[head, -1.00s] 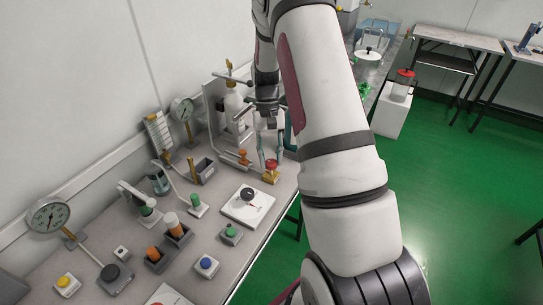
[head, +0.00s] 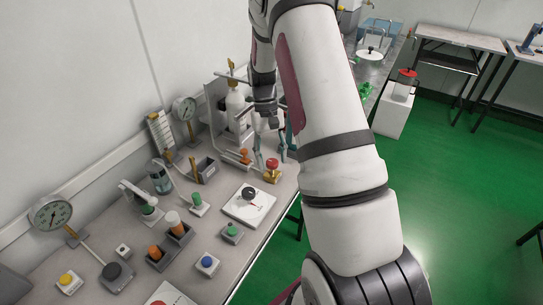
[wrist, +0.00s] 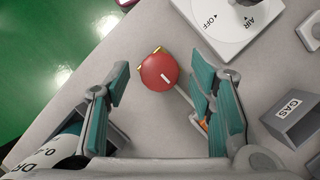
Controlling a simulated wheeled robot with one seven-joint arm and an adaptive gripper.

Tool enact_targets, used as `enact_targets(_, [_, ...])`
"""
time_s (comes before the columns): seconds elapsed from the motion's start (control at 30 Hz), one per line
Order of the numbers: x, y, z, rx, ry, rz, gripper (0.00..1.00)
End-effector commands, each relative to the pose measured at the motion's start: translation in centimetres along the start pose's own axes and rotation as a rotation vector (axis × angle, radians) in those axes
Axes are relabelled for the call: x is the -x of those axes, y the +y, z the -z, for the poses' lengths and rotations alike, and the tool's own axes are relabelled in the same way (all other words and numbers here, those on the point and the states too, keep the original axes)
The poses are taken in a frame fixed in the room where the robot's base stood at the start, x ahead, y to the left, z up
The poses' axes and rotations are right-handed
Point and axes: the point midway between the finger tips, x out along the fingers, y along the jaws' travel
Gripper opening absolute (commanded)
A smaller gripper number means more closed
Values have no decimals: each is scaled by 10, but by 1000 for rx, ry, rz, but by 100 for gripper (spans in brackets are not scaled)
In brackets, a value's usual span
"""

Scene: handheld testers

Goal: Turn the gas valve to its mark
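The gas valve is a round red knob on a brass body, near the front edge of the bench (head: 272,163). In the wrist view the red knob (wrist: 159,72) shows a short white line on its top. The knob is in the gap between the fingers, a little beyond their tips in the picture. My gripper (head: 270,145) points down above and slightly behind the valve in the head view. In the wrist view my gripper (wrist: 160,88) is open, with teal pads on both sides and nothing between them touching the knob. I cannot make out the target mark.
A grey holder labelled GAS (wrist: 290,115) stands to the right in the wrist view. A white bottle (head: 235,103) and stand are behind. Several coloured buttons and gauges fill the near bench.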

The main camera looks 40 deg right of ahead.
Motion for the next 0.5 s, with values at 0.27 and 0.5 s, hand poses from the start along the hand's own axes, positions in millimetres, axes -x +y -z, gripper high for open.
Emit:
enact_targets(0.27, [2, 0, 0, -1, 2, 0, 50])
enact_targets(0.5, [31, 0, 1, -1, 6, 0, 50])
